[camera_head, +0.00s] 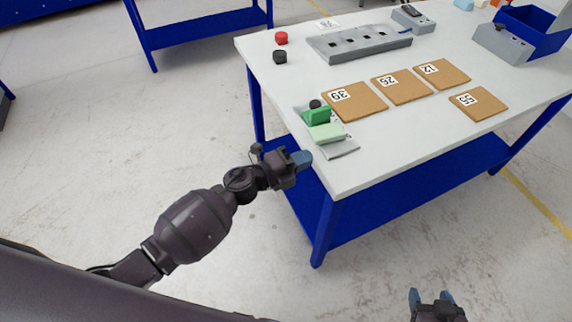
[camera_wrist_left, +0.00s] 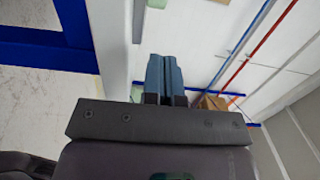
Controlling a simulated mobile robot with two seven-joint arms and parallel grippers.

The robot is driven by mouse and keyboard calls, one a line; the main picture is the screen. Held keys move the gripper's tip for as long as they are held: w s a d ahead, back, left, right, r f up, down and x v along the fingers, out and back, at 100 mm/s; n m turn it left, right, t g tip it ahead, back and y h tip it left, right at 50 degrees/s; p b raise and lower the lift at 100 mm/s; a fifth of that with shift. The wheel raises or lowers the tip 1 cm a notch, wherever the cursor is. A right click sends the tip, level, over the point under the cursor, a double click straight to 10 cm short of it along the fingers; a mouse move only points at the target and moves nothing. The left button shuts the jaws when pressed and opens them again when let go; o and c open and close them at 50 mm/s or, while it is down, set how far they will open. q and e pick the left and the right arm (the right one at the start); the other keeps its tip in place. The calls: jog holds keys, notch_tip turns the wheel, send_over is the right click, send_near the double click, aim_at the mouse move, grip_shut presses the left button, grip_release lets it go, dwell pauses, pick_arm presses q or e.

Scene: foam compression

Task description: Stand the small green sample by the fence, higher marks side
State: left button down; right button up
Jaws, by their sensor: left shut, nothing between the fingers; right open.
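Two green blocks sit near the table's left front corner: a darker green one (camera_head: 317,116) and a pale green one (camera_head: 327,132) just in front of it. They stand on or beside a thin grey plate (camera_head: 342,149) with fine marks too small to read. I cannot tell which part is the fence. My left gripper (camera_head: 302,158) is shut and empty at the table's left edge, just in front of the pale block and apart from it. Its closed blue fingers show in the left wrist view (camera_wrist_left: 164,75). My right gripper (camera_head: 432,295) is open and empty, low in front of the table.
Cardboard squares numbered 39 (camera_head: 354,101), 26 (camera_head: 401,87), 12 (camera_head: 442,74) and 55 (camera_head: 478,104) lie on the table. Behind them is a grey block with square holes (camera_head: 325,49). A blue bin (camera_head: 541,35) stands far right. The table's front right is clear.

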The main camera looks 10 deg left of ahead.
aim_at(314, 140)
pick_arm(q)
jog(key=shift+w+d+b, duration=0.15)
jog(key=shift+w, duration=0.9)
jog(key=shift+w+d+b, duration=0.1)
jog(key=shift+w+b, duration=0.05)
jog(key=shift+w, duration=0.85)
jog(key=shift+w, duration=0.1)
jog(key=shift+w+d, duration=0.1)
jog(key=shift+w, duration=0.8)
jog(key=shift+s, duration=0.1)
